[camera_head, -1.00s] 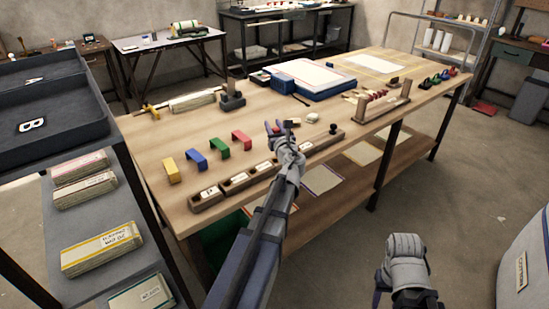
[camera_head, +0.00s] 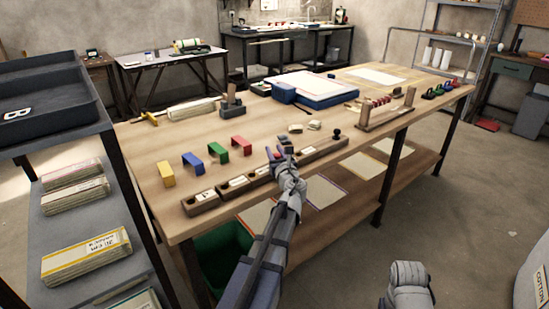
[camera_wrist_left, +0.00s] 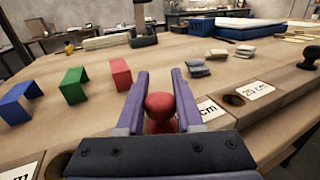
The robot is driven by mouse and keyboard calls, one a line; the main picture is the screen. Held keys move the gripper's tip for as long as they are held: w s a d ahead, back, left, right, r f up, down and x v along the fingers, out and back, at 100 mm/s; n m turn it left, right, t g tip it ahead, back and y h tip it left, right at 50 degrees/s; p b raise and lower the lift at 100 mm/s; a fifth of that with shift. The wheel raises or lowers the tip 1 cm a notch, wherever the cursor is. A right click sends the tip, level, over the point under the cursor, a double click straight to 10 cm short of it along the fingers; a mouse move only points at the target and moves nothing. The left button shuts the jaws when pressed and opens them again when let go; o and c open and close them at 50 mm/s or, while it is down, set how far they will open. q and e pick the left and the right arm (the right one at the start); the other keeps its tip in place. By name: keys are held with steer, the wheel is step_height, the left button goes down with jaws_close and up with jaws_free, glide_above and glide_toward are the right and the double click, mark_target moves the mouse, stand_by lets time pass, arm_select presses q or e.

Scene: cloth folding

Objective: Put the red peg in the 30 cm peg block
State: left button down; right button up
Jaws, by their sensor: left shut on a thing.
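My left gripper (camera_head: 279,153) is shut on the red peg; its round head (camera_wrist_left: 160,104) shows between the two fingers in the left wrist view. The peg's lower part is hidden by the gripper. The gripper is close to the row of wooden peg blocks along the table's front edge. One block bears a "25 cm" label (camera_wrist_left: 257,90) beside a dark hole. Another label (camera_wrist_left: 210,110) is partly hidden by the finger; only "cm" reads. I cannot make out which block is the 30 cm one.
Yellow (camera_head: 166,174), blue (camera_head: 192,160), green (camera_head: 218,151) and red (camera_head: 242,145) brackets stand behind the blocks. A dark round-headed peg (camera_head: 336,134) stands at the row's right end.

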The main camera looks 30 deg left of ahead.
arm_select(q)
steer(key=shift+r, duration=0.1)
steer(key=shift+f, duration=0.25)
steer(key=c, duration=0.6)
jaws_free()
steer(key=shift+o, duration=0.2)
steer(key=shift+r, duration=0.1)
steer(key=shift+r, duration=0.1)
steer(key=v, duration=1.2)
steer(key=shift+r, duration=0.1)
